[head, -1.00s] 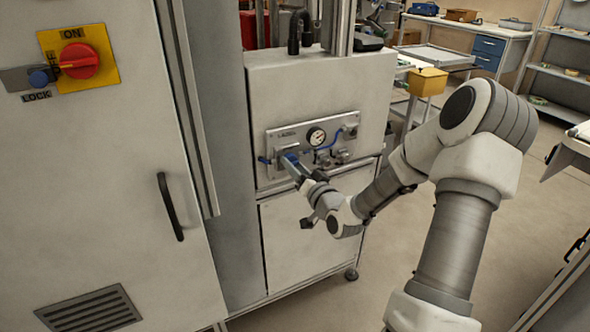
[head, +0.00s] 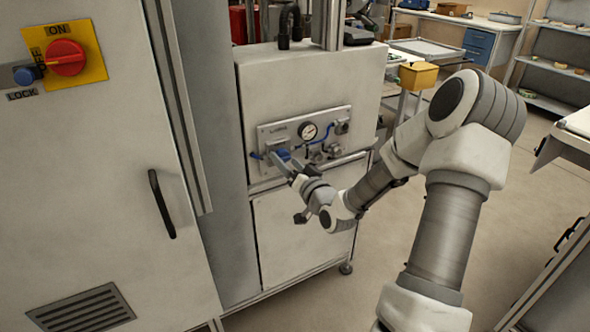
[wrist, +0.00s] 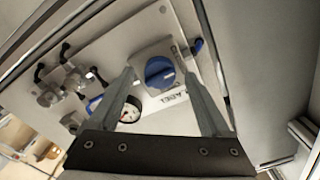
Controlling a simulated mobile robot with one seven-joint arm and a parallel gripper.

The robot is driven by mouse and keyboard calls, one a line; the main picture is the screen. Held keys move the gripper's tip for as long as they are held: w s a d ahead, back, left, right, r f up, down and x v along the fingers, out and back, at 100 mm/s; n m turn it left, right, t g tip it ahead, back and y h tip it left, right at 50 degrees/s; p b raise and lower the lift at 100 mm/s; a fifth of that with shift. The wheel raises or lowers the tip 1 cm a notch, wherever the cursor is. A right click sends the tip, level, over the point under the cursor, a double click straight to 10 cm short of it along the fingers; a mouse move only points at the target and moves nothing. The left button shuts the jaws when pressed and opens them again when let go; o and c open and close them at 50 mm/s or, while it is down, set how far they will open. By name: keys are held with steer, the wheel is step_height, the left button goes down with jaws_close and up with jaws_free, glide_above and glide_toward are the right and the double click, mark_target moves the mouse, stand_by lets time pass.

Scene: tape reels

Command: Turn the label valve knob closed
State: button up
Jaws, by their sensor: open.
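The label valve knob (wrist: 159,72) is a round blue knob on a grey square mount, with the word LABEL printed beside it in the wrist view. It sits on a metal panel (head: 340,118) on the white cabinet; in the head view the blue knob (head: 284,154) is partly hidden by my gripper. My gripper (head: 279,160) is in front of the panel. In the wrist view my gripper (wrist: 163,70) is open, with one finger on each side of the knob's line of sight. I cannot tell whether the fingers touch the knob.
A pressure gauge (head: 308,130), blue hose and small fittings are on the same panel. A rail (head: 345,160) runs below it. A tall cabinet with a red switch (head: 66,57) and black handle (head: 162,204) stands at left. Open floor (head: 390,240) lies to the right.

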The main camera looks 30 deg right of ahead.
steer(key=s+p, duration=0.8)
steer(key=s, duration=0.9)
steer(key=shift+s+d+p, duration=0.15)
steer(key=shift+d+p, duration=0.15)
steer(key=shift+p, duration=0.1)
